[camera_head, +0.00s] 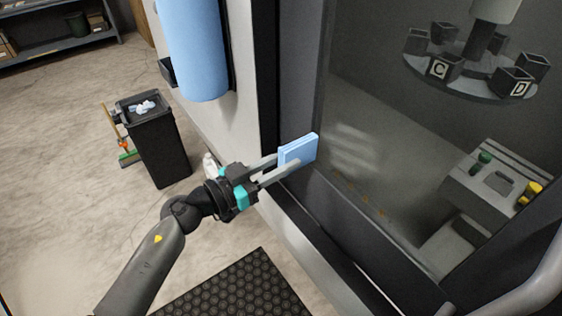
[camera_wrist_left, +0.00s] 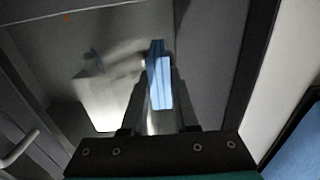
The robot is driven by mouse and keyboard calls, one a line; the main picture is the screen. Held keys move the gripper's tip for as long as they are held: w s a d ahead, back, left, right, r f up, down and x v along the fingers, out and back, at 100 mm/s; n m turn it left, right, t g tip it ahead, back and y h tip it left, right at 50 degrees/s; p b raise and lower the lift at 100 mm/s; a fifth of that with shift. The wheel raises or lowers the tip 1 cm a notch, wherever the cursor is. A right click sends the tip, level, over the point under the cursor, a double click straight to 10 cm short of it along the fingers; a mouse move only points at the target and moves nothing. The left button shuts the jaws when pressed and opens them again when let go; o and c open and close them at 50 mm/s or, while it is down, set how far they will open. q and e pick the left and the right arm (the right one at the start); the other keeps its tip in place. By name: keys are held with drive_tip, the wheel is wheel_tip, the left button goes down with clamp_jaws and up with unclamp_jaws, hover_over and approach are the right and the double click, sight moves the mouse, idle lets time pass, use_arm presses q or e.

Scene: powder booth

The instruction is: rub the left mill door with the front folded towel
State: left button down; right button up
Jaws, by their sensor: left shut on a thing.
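My left gripper (camera_head: 278,170) is shut on a folded light-blue towel (camera_head: 298,150). The towel is held upright at the mill door's left part, close to the glass; I cannot tell for sure whether it touches. The mill door (camera_head: 350,130) has a dark frame and a large window, with whitish smears on the glass just right of the towel. In the left wrist view the towel (camera_wrist_left: 159,75) sits between the fingers, in front of the door glass (camera_wrist_left: 90,50). My right gripper is not in view.
A blue roll (camera_head: 195,50) hangs on the machine's side at upper left. A black bin (camera_head: 152,140) stands on the floor, with a broom beside it. A black mat (camera_head: 240,290) lies below my arm. A grey handle (camera_head: 530,295) is at lower right. A tool carousel (camera_head: 470,75) shows behind the glass.

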use_arm(q)
drive_tip(key=shift+p+x, duration=0.35)
drive_tip(key=shift+x, duration=0.6)
idle(0.3)
drive_tip(key=shift+s+d+p, duration=0.55)
drive_tip(key=shift+s+p, duration=0.25)
drive_tip(key=shift+s+d+p, duration=0.55)
drive_tip(key=shift+s+p, duration=0.2)
drive_tip(key=shift+s, duration=0.05)
drive_tip(key=s+d+p, duration=0.4)
drive_tip(key=s, duration=0.1)
drive_tip(key=shift+s, duration=0.4)
drive_tip(key=shift+d, duration=0.2)
